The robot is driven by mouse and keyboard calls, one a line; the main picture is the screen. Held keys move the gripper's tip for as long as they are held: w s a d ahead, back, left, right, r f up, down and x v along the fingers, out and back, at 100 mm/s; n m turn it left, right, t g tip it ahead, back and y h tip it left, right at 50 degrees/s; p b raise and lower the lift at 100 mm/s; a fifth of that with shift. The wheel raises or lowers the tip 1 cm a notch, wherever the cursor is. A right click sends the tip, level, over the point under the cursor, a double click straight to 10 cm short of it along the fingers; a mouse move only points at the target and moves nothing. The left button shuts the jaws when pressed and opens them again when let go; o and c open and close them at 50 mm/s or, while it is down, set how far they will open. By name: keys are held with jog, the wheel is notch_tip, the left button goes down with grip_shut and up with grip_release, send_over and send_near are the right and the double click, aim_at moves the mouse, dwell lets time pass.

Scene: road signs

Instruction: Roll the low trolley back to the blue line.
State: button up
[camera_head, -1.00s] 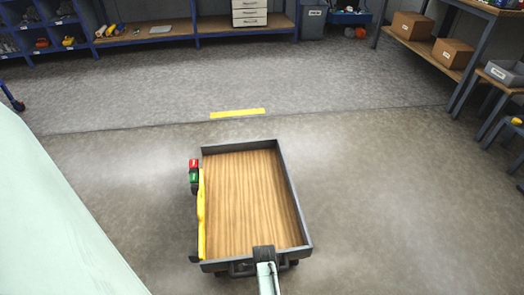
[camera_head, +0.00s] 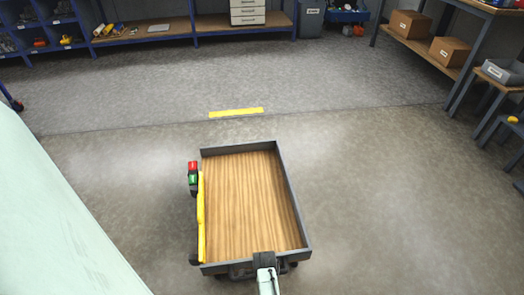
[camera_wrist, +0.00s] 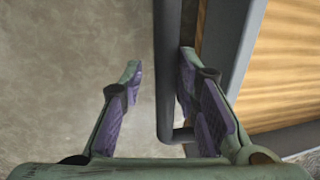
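The low trolley (camera_head: 250,205) stands on the floor, with a wooden deck, a dark raised rim and a yellow bar along its left side. My gripper (camera_head: 264,260) is at its near edge, by the handle bar. In the wrist view the dark handle bar (camera_wrist: 168,75) runs between the fingers of my gripper (camera_wrist: 158,72). The fingers are apart; the bar is close to the right finger with a clear gap to the left one. I cannot tell whether it touches. No blue line shows in either current view; a yellow line (camera_head: 236,112) lies on the floor beyond the trolley.
Red and green items (camera_head: 193,172) sit at the trolley's left side. The deck is empty. Open floor lies to the right of the trolley. A workbench with cardboard boxes (camera_head: 452,51) stands at the right, and shelving with a drawer unit (camera_head: 248,12) along the back.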

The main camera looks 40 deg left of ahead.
jog(key=shift+o, duration=0.9)
jog(key=shift+a, duration=0.1)
jog(key=shift+w+r, duration=0.1)
jog(key=shift+r, duration=0.15)
notch_tip(320, 180, up, 11)
jog(key=s+d, duration=0.1)
jog(key=shift+s+d, duration=0.3)
jog(key=shift+d, duration=0.1)
jog(key=shift+r, duration=0.15)
